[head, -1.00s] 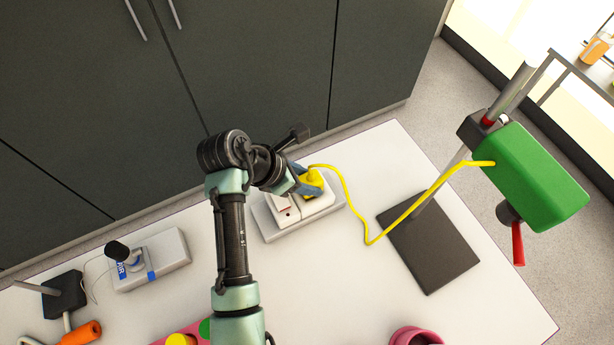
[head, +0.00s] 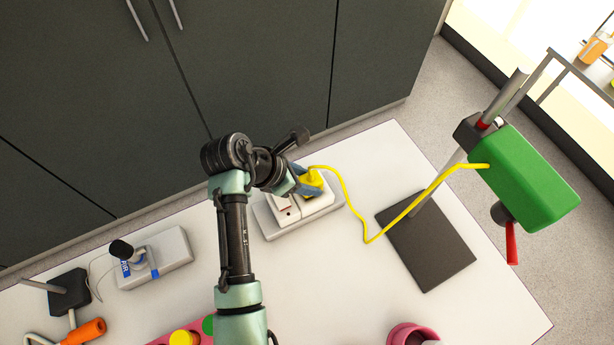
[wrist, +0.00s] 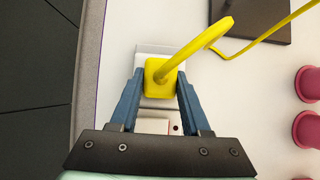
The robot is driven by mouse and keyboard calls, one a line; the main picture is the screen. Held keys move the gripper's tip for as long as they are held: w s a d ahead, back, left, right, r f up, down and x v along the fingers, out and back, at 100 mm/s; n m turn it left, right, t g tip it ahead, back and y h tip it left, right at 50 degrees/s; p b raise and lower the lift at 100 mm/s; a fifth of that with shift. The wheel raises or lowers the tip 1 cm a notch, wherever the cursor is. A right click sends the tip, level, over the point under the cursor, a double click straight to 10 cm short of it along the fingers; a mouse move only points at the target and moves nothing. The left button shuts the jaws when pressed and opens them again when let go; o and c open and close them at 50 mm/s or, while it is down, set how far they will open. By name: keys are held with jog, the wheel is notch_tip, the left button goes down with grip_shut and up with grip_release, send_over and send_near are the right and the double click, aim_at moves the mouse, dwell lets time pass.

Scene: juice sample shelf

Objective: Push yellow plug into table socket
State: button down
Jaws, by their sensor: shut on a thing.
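The yellow plug (head: 312,178) is at the table socket, a white and grey block (head: 271,222) near the table's back edge. My gripper (head: 299,182) is shut on the plug. In the wrist view the blue fingers press on both sides of the yellow plug (wrist: 161,76), which covers part of the white socket (wrist: 154,126). Its yellow cord (head: 349,199) runs to the green device on a stand. Whether the pins are fully seated is hidden under the plug.
The green device (head: 522,178) hangs on a pole above a dark base plate (head: 428,241) at right. Another socket block (head: 172,256) with a black plug stands at left. Pink cups (wrist: 308,84) stand right in the wrist view. Dark cabinets (head: 90,110) stand behind the table.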

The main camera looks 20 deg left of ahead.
jog(key=shift+s+f, duration=0.15)
jog(key=shift+f, duration=0.15)
jog(key=c, duration=0.7)
grip_release()
jog(key=shift+c, duration=0.2)
jog(key=o, duration=0.5)
jog(key=shift+c, duration=0.2)
